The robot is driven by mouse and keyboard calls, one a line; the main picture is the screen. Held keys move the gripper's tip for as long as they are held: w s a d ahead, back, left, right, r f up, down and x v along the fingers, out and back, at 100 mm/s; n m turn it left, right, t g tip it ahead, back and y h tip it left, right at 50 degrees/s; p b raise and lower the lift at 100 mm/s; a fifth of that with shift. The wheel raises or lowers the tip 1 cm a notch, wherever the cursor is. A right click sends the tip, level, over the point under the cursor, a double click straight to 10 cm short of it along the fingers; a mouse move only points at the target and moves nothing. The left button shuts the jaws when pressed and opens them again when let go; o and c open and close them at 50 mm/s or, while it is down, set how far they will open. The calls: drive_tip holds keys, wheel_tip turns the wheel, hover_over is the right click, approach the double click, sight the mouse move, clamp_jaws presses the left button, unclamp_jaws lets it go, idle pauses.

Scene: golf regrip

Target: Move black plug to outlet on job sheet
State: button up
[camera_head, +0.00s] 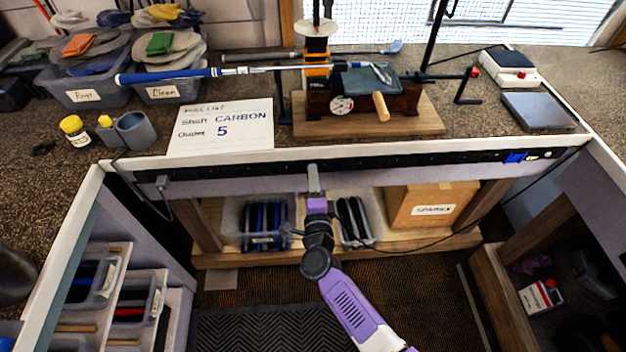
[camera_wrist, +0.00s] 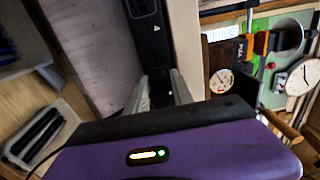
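The job sheet (camera_head: 222,127) lies on the bench and reads Shaft CARBON, Outlet 5. A long black outlet strip (camera_head: 420,162) runs along the bench's front edge; it also shows in the wrist view (camera_wrist: 146,25). My gripper (camera_head: 313,172) is at the strip's front, left of its middle. In the wrist view its grey fingers (camera_wrist: 160,88) stand close around a dark block, apparently the black plug (camera_wrist: 159,84), mostly hidden. A black cord (camera_head: 430,242) runs from the right toward my arm. Outlet numbers are not readable, and I cannot tell whether the plug touches the strip.
A grey plug (camera_head: 162,182) with a cord sits at the strip's left end. A blue part (camera_head: 515,157) is near its right end. Below are a bin of blue grips (camera_head: 264,220), a bin of black grips (camera_head: 355,220) and a cardboard box (camera_head: 430,205). A vise (camera_head: 368,85) stands above.

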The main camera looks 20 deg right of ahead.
drive_tip(key=shift+o, duration=1.4)
drive_tip(key=shift+s, duration=0.15)
drive_tip(key=v, duration=0.7)
drive_tip(key=shift+s+p, duration=0.25)
drive_tip(key=shift+p, duration=0.1)
drive_tip(key=shift+a, duration=0.1)
